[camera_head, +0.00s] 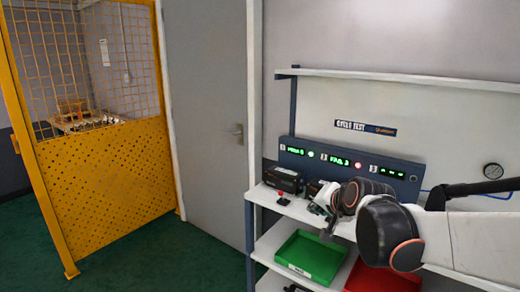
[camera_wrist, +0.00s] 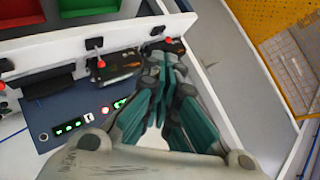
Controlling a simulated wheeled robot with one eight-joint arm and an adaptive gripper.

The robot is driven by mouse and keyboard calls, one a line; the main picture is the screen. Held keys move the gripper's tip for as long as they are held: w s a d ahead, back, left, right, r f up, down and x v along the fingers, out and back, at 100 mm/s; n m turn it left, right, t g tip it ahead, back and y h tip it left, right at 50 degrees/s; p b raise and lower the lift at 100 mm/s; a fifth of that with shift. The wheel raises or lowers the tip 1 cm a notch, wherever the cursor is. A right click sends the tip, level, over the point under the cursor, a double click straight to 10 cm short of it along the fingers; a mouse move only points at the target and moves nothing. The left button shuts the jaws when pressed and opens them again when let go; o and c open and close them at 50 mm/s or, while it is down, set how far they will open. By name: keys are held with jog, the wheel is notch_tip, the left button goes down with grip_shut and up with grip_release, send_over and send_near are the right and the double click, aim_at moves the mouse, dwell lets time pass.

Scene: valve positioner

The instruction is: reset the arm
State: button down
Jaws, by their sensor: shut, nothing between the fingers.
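My gripper (camera_wrist: 165,62) is shut and empty. In the wrist view its grey and teal fingers come together over the edge of the white bench, close to a black device with a red-tipped toggle. In the head view my gripper (camera_head: 322,218) is small and partly hidden behind my own arm links. My arm reaches in from the right across the bench front. The blue display panel (camera_head: 347,161) with green readouts stands behind the arm; it also shows in the wrist view (camera_wrist: 75,128).
A black boxed device (camera_head: 284,179) stands at the bench's left end. A green bin (camera_head: 308,257) and a red bin (camera_head: 378,280) sit on the lower shelf. A pressure gauge (camera_head: 492,171) is on the back wall. A yellow mesh fence (camera_head: 105,165) stands left; green floor before it is clear.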

jog(key=s+d+f+n+g, duration=0.1)
jog(key=s+n, duration=0.1)
jog(key=s, duration=0.7)
jog(key=s+d+f+n+g+h, duration=0.1)
jog(key=s+d+f+n, duration=0.1)
jog(key=s, duration=0.8)
jog(key=s+d+f+n+g+h, duration=0.1)
jog(key=s+f+n, duration=0.1)
jog(key=s, duration=0.7)
jog(key=shift+s+d+n+g, duration=0.15)
jog(key=shift+s+n+g, duration=0.1)
jog(key=shift+n+g, duration=0.2)
